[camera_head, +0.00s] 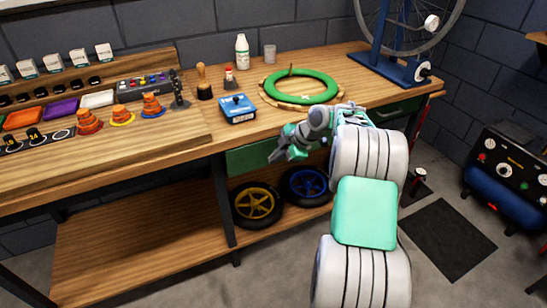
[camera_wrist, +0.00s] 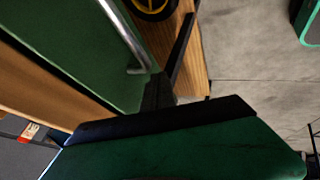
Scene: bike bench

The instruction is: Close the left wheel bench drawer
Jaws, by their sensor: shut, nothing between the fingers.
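The left wheel bench drawer has a green front (camera_head: 248,160) under the bench top, above the tyre shelf. My gripper (camera_head: 275,156) is in front of its right part, shut and empty, and hides some of it. In the wrist view a green drawer front (camera_wrist: 75,45) fills the upper left, with a metal bar handle (camera_wrist: 124,42) along it. A dark green shape with a black edge covers the bottom of that view; I cannot tell whether it is part of my gripper. How far the drawer stands out, and whether I touch it, I cannot tell.
A second green drawer (camera_head: 396,110) is at the right, partly behind my arm. A yellow-rimmed wheel (camera_head: 257,205) and a blue-rimmed wheel (camera_head: 306,186) stand on the lower shelf. The bench top (camera_head: 225,135) holds tools, cones and a green ring. A compressor (camera_head: 510,170) stands at right.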

